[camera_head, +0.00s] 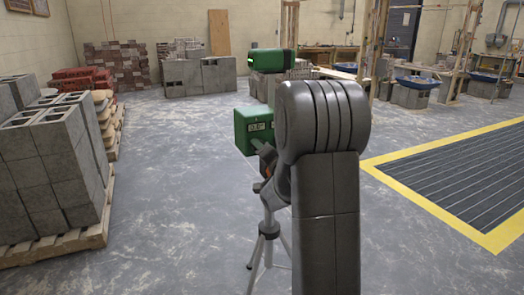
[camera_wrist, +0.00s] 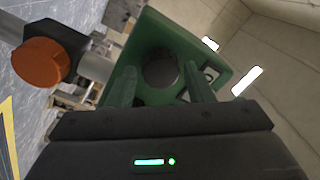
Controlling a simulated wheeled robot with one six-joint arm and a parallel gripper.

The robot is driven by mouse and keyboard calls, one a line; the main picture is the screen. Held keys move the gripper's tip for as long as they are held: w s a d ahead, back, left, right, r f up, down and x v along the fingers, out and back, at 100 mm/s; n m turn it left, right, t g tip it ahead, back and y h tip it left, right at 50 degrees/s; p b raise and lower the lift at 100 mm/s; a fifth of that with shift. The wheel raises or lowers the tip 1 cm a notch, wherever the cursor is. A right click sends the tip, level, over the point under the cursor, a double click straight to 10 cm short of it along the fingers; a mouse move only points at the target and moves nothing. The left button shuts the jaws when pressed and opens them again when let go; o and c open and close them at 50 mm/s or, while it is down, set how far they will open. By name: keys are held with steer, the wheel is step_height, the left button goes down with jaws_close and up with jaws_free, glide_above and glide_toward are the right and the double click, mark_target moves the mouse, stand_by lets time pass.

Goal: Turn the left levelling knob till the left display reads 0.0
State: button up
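The green levelling instrument (camera_head: 251,140) stands on a grey tripod (camera_head: 268,228), with a green upper head (camera_head: 271,60) above it. A small display (camera_head: 258,126) on its front shows digits like 0.8, too small to read surely. My arm hides the right part of the instrument, so I see no second display. My gripper (camera_head: 265,152) is just below the display at the instrument's front. In the wrist view, a dark round knob (camera_wrist: 160,69) on the green housing (camera_wrist: 150,35) lies between the two fingers of my gripper (camera_wrist: 160,78). The fingers are apart, with gaps beside the knob.
An orange knob (camera_wrist: 40,62) on the tripod is close left of my gripper in the wrist view. A pallet of grey blocks (camera_head: 50,165) stands at the left. Floor around the tripod is clear; a yellow-edged grating (camera_head: 460,185) lies at the right.

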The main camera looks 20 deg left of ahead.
steer(key=shift+o, duration=0.7)
steer(key=v, duration=1.3)
steer(key=shift+s+d, duration=0.25)
steer(key=shift+d, duration=0.15)
steer(key=shift+w+a, duration=0.1)
steer(key=x, duration=1.3)
steer(key=shift+w+a, duration=0.15)
steer(key=shift+a, duration=0.15)
steer(key=shift+d, duration=0.1)
